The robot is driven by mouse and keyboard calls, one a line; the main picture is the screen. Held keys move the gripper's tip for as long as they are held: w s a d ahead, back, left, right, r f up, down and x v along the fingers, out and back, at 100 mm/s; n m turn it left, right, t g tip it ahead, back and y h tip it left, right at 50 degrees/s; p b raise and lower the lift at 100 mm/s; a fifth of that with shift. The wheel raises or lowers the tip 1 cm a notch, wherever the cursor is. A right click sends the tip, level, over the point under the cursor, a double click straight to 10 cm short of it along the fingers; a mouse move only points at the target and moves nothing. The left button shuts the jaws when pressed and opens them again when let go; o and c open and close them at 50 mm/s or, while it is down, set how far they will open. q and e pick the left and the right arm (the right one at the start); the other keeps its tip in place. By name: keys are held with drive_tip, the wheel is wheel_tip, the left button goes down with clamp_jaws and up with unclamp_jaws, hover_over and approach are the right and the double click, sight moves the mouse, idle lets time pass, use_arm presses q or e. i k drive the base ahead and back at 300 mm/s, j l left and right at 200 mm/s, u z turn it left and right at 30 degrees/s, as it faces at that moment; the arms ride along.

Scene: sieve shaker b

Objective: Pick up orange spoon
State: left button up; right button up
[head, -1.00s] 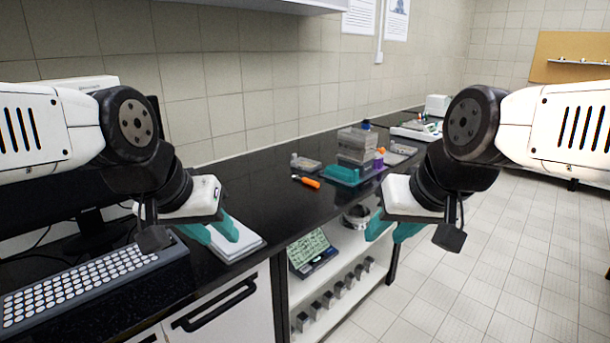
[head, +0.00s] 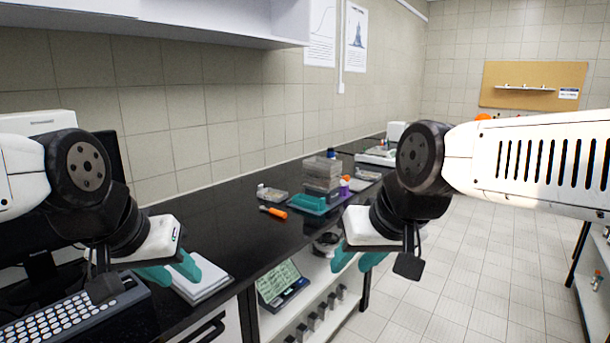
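The orange spoon (head: 273,212) lies on the black counter (head: 240,235), left of a teal tray. It is small in the head view, with an orange handle and a darker end toward the left. My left gripper (head: 176,274) has teal fingers parted and empty, over the white pad at the counter's front edge, nearer to me than the spoon. My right gripper (head: 357,260) has its teal fingers parted and empty, in front of the counter edge and right of the spoon. Neither gripper touches the spoon.
A teal tray (head: 300,204) and stacked clear boxes (head: 321,176) stand right of the spoon. A keyboard (head: 70,325) and white pad (head: 203,281) are at the near left. A shelf with a green-screened device (head: 280,284) is below the counter.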

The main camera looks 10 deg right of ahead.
sight(276, 212)
drive_tip(key=i+l+u, duration=0.4)
drive_tip(key=i+l, duration=0.15)
drive_tip(key=i+l+u, duration=0.35)
drive_tip(key=i+l, duration=0.15)
drive_tip(key=l, duration=0.2)
drive_tip(key=i+l+u, duration=0.2)
drive_tip(key=l, duration=0.15)
drive_tip(key=i+l+u, duration=0.2)
drive_tip(key=l, duration=0.25)
